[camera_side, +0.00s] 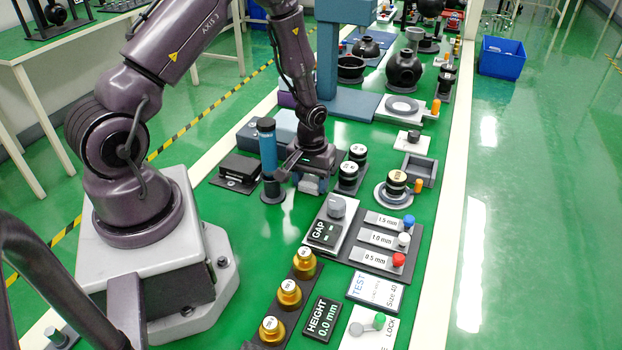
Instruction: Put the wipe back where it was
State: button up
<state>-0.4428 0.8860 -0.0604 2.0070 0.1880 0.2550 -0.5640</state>
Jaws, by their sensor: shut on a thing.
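My gripper (312,180) is low over the green work surface, between a blue upright cylinder and a pair of dark round weights. It is shut on a small pale blue-grey thing, which I take to be the wipe (311,186). The wipe shows only in part below the jaws. The gripper body hides the rest of it, and I cannot tell whether it touches the surface.
The blue cylinder (267,147) stands close on the left, with a dark box (241,168) beyond it. Weights (348,174) stand close on the right. The gap gauge panel (326,233) and brass knobs (289,293) are nearer. Green surface before the gripper is clear.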

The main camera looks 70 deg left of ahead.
jog(key=shift+f, duration=0.2)
jog(key=o, duration=0.9)
jog(key=shift+r, duration=0.1)
notch_tip(320, 180, up, 12)
notch_tip(320, 180, up, 7)
jog(key=m+t, duration=0.1)
jog(key=m, duration=0.1)
send_over(311, 180)
jog(key=d, duration=0.3)
jog(key=s+d+r+m+t, duration=0.4)
jog(key=s+d+r+m, duration=0.3)
jog(key=r, duration=0.8)
jog(key=s+d, duration=0.3)
jog(key=s, duration=0.2)
jog(key=shift+s+d+r+t, duration=0.2)
jog(key=shift+s+r+t, duration=0.1)
jog(key=shift+s+r, duration=0.1)
